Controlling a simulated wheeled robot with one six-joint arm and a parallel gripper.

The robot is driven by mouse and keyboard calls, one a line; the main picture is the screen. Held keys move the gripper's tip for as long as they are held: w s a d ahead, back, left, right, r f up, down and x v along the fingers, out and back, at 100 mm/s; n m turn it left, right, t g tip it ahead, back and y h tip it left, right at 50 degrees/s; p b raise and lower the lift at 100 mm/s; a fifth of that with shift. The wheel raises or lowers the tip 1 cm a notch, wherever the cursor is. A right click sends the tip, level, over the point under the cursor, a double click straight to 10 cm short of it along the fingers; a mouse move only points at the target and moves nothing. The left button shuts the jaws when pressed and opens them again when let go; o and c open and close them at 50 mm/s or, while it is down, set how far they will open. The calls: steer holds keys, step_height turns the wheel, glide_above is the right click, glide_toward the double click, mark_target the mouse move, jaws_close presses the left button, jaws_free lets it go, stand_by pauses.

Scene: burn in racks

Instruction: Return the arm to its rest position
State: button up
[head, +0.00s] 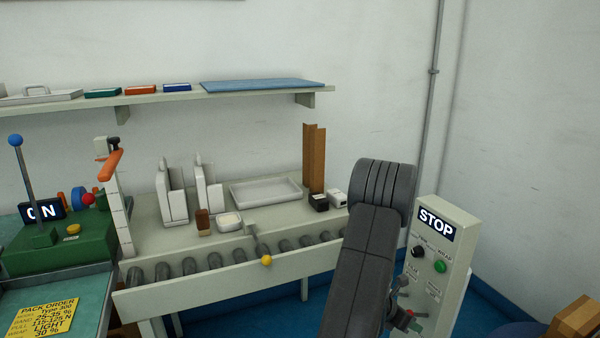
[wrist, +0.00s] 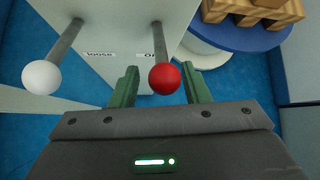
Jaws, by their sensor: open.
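My arm (head: 365,260) shows in the head view, reaching down in front of the STOP panel (head: 450,262). My gripper (wrist: 160,88) shows in the wrist view with its two green fingers apart. A red ball knob (wrist: 165,78) on a grey rod appears between the fingers, with gaps on both sides; whether it touches a finger I cannot tell. A white ball knob (wrist: 41,77) on a second rod is left of the fingers. The fingers are not clearly visible in the head view.
A pale box face with labels (wrist: 105,30) is close to the fingers. A blue round table (wrist: 245,38) with a wooden pallet is at upper right. A roller conveyor (head: 230,275) and a bench with a white tray (head: 268,206) stand left of my arm.

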step_height(320, 180, down, 6)
steer(key=a+t+h+b, duration=0.2)
steer(key=h+b, duration=0.6)
steer(key=b, duration=0.5)
steer(key=shift+s+a+r+m+t+b, duration=0.2)
steer(key=shift+s+m+t+b, duration=0.1)
steer(key=shift+m+t+b, duration=0.1)
steer(key=shift+r, duration=0.1)
